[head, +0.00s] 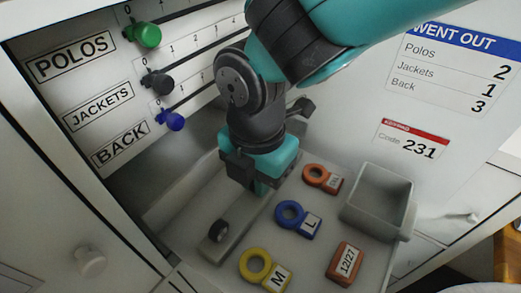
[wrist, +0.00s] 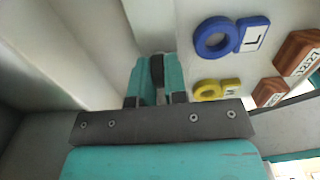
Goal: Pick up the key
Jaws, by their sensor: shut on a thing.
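My gripper (head: 262,190) points down over the grey shelf, left of the blue ring tag marked L (head: 291,217). In the wrist view its two teal fingers (wrist: 156,82) are shut on a narrow dark piece (wrist: 157,68). Most of that piece is hidden between the fingers, so I cannot tell from its shape whether it is the key. No other thing is clearly recognisable as a key. A small black round piece (head: 218,230) sits on a raised grey strip in front of and left of the gripper.
On the shelf lie a yellow tag marked M (head: 258,268), an orange ring tag (head: 317,175) and an orange-brown block marked 12/27 (head: 344,263). An open grey bin (head: 378,197) stands at right. Sliders with green, black and blue knobs (head: 173,121) line the left panel.

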